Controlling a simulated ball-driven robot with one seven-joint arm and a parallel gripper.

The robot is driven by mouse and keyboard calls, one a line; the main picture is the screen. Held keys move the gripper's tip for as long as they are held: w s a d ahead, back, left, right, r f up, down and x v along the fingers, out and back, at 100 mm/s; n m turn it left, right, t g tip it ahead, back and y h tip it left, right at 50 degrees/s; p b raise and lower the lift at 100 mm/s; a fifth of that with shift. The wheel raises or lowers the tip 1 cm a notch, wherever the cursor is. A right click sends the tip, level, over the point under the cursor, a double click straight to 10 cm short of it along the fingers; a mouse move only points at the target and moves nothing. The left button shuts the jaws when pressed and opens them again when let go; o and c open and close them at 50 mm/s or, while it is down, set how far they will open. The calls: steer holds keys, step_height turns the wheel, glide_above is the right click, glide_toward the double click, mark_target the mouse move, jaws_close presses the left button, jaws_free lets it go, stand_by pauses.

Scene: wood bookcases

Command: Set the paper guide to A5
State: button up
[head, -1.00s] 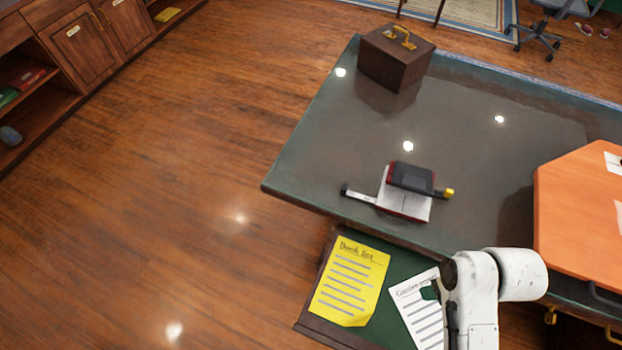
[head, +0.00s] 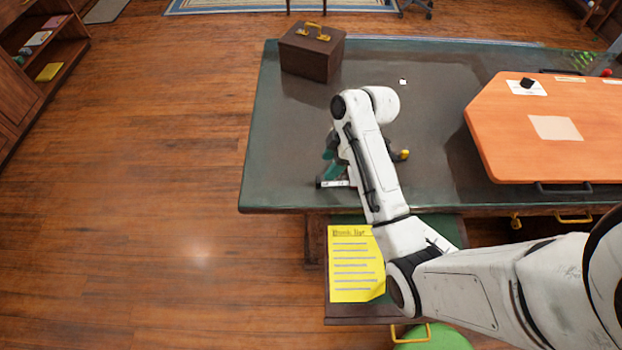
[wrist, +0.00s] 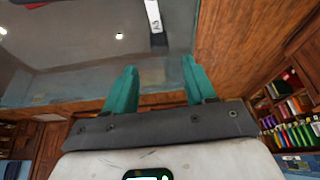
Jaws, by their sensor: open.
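The paper guide (head: 335,183) is a pale marked bar with a dark end, sticking out at the left of the hole punch on the desk. My arm hides most of the punch; its yellow knob (head: 403,155) shows at the right. My gripper (head: 328,160), with teal fingers, is just above and behind the guide's left end. In the wrist view my gripper (wrist: 159,66) is open and empty. There the pale guide bar (wrist: 154,16) and its dark end lie beyond the gap between the fingertips, apparently apart from them. The A5 setting cannot be read.
A brown box (head: 312,55) with a yellow handle stands at the desk's back left. An orange board (head: 500,140) covers the right side. An open drawer below holds a yellow sheet (head: 355,265). The dark desk top (head: 290,130) left of the punch is clear.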

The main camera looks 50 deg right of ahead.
mark_target(319, 179)
steer(key=x, duration=0.8)
steer(key=shift+f, duration=0.3)
jaws_close()
